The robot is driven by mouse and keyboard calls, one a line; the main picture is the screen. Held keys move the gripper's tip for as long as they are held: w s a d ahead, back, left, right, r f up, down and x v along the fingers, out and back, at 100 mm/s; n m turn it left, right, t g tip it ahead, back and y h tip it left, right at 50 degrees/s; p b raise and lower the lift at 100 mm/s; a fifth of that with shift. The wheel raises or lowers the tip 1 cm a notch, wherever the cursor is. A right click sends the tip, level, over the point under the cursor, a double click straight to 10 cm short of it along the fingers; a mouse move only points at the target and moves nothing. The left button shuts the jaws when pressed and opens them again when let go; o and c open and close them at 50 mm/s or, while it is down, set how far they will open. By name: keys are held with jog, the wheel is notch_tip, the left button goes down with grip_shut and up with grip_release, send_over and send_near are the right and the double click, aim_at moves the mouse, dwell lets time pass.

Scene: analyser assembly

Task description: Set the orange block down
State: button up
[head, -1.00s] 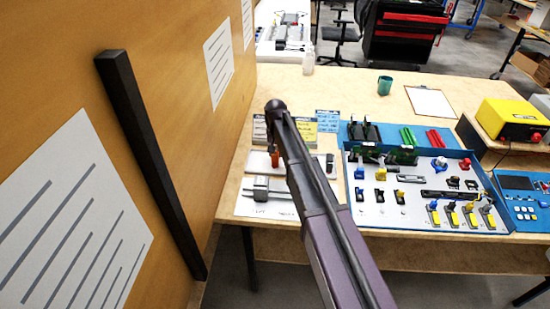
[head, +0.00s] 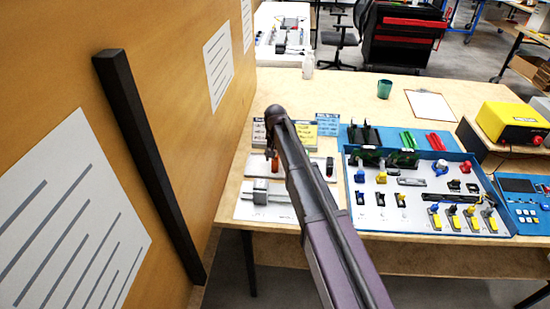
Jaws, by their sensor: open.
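The orange block (head: 275,162) is small and stands upright at the left end of the workbench, on a pale plate beside the arm. My gripper (head: 269,153) hangs from the end of my arm, just above and to the left of the block. It is open. The fingers are small and dark here, and my arm covers part of the area to their right. I cannot tell whether a finger still touches the block.
A grey fixture (head: 266,192) sits on a white sheet in front of the block. A blue-edged panel (head: 420,215) with switches and connectors lies to the right. Printed cards (head: 303,132) stand behind. A wooden wall (head: 185,120) rises on the left. Bare bench (head: 340,90) lies behind.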

jog(key=shift+r, duration=0.2)
notch_tip(320, 180, up, 12)
jog(key=p, duration=1.2)
dwell(0.7)
jog(key=s+d, duration=2.2)
jog(key=s, duration=0.4)
jog(key=shift+d, duration=0.35)
dwell(2.4)
